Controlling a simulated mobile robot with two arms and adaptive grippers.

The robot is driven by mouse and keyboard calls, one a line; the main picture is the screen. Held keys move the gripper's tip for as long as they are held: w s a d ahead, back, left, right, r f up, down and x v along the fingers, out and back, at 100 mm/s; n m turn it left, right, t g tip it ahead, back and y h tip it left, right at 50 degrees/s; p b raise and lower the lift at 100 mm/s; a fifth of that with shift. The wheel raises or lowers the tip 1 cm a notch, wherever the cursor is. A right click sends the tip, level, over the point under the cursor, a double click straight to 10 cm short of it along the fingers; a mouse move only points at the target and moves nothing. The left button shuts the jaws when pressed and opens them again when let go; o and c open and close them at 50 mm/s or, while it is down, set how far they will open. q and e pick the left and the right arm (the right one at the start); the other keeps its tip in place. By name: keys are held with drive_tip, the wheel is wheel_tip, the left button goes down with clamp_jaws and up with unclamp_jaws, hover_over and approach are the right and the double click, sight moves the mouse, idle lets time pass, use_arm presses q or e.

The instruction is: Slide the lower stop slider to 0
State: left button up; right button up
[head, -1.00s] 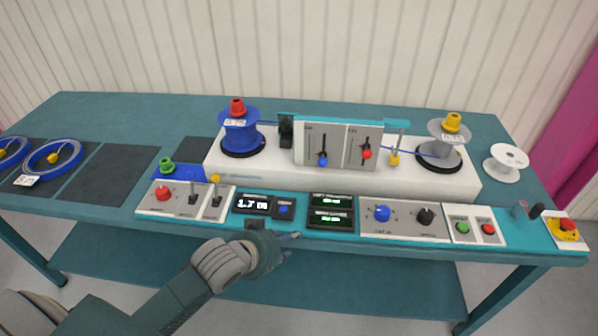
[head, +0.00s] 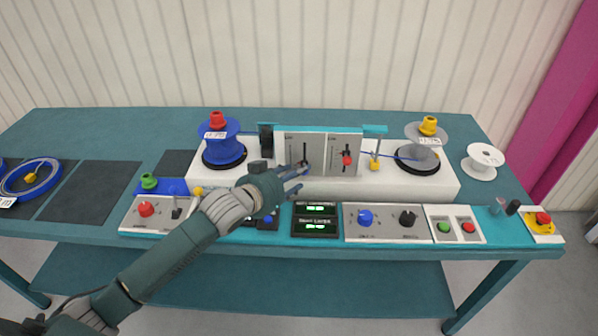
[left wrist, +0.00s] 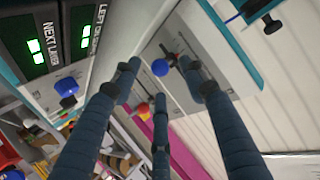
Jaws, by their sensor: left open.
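The upright slider panel (head: 332,155) stands on the white reel unit, with two vertical slots. Its left slider has a blue knob, which shows in the left wrist view (left wrist: 160,68) but is mostly hidden behind my fingers in the head view. Its right slider has a red knob (head: 347,160). The slider labels are too small to read. My left gripper (head: 296,180) is open in front of the left slider. In the left wrist view its fingers (left wrist: 160,80) spread to either side of the blue knob; contact cannot be told. My right gripper is not in view.
A blue reel (head: 222,148) with a red cap stands left of the panel, a grey reel (head: 422,155) right. Below are readouts (head: 315,220), knobs (head: 365,217) and buttons (head: 444,227). A yellow-knobbed guide (head: 375,164) sits right of the panel.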

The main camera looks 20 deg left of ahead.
use_arm(q)
drive_tip(key=shift+x, duration=1.45)
drive_tip(key=shift+c, duration=0.3)
clamp_jaws()
drive_tip(key=c, duration=0.6)
unclamp_jaws()
clamp_jaws()
drive_tip(key=shift+f, duration=0.15)
